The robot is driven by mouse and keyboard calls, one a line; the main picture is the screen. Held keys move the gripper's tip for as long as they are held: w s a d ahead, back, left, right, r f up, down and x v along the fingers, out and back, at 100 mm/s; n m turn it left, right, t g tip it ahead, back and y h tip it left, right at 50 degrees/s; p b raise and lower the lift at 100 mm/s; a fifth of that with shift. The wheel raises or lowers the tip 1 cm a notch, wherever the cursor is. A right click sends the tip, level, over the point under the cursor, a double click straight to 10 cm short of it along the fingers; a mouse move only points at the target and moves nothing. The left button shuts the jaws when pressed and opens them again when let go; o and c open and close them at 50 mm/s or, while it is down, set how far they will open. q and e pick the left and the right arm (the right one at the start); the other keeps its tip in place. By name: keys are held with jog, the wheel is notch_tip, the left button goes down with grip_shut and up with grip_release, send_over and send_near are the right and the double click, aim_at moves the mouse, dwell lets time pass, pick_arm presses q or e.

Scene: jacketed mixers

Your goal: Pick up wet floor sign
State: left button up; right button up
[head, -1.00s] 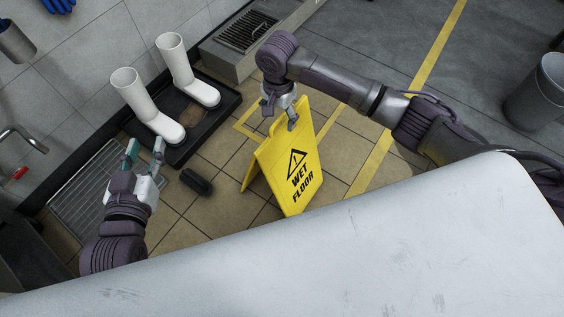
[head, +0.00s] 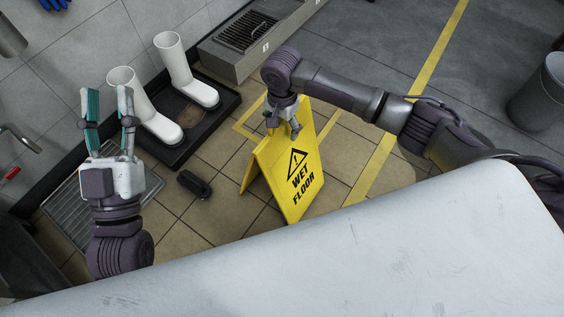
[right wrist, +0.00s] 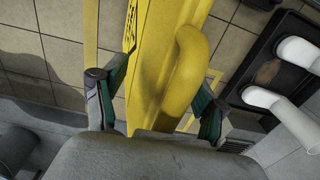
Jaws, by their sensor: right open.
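The yellow wet floor sign (head: 296,172) stands upright, its two panels spread, on the tiled floor in the middle of the head view. My right gripper (head: 283,125) is at the sign's top edge. In the right wrist view, its open fingers (right wrist: 158,105) lie on either side of the sign's top and its rounded handle (right wrist: 186,75), with gaps visible. My left gripper (head: 108,92) is open and empty at the left of the head view, fingers pointing up the picture, well away from the sign.
White boots (head: 174,70) stand in a black tray (head: 230,103) by the wall. A dark object (head: 194,184) lies on the floor left of the sign. A floor grate (head: 65,205) is at the left. A grey bin (head: 540,95) stands at the right.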

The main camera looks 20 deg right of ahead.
grip_shut()
jog(key=shift+r, duration=0.1)
dwell(0.3)
dwell(0.4)
